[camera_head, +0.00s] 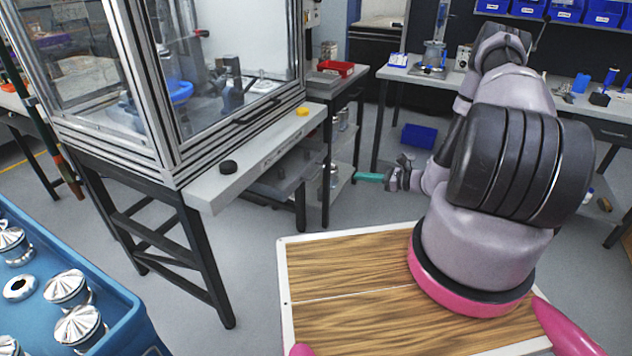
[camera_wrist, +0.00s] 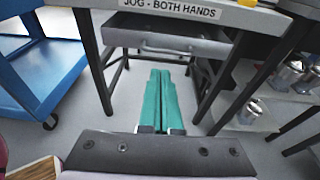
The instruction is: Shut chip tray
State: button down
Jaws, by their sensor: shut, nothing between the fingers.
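The chip tray (camera_wrist: 205,47) is a grey drawer with a bar handle (camera_wrist: 165,49) under the enclosed machine's bench. In the wrist view its front stands out from beneath the bench edge and part of its inside shows. In the head view the tray (camera_head: 278,180) also sticks out below the bench. My gripper (camera_wrist: 160,73) has teal fingers held together with nothing between them. It points at the tray's front, below the handle and apart from it. In the head view the gripper (camera_head: 358,177) is to the right of the tray.
The bench's dark legs (camera_wrist: 92,60) flank the tray. Shelves with metal canisters (camera_wrist: 286,76) stand to the right. A blue cart (camera_wrist: 40,75) is at the left. A blue bin (camera_head: 419,136) lies on the floor behind my gripper. Open floor lies below the tray.

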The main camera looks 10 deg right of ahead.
jog(key=f+x, duration=0.1)
jog(key=x, duration=1.3)
jog(key=shift+f, duration=0.2)
jog(key=shift+a, duration=0.15)
send_near(278, 163)
jog(key=a, duration=0.5)
jog(key=w+a, duration=0.1)
jog(key=a, duration=0.2)
jog(key=shift+w+a+r, duration=0.1)
jog(key=shift+a+r, duration=0.05)
jog(key=shift+r, duration=0.25)
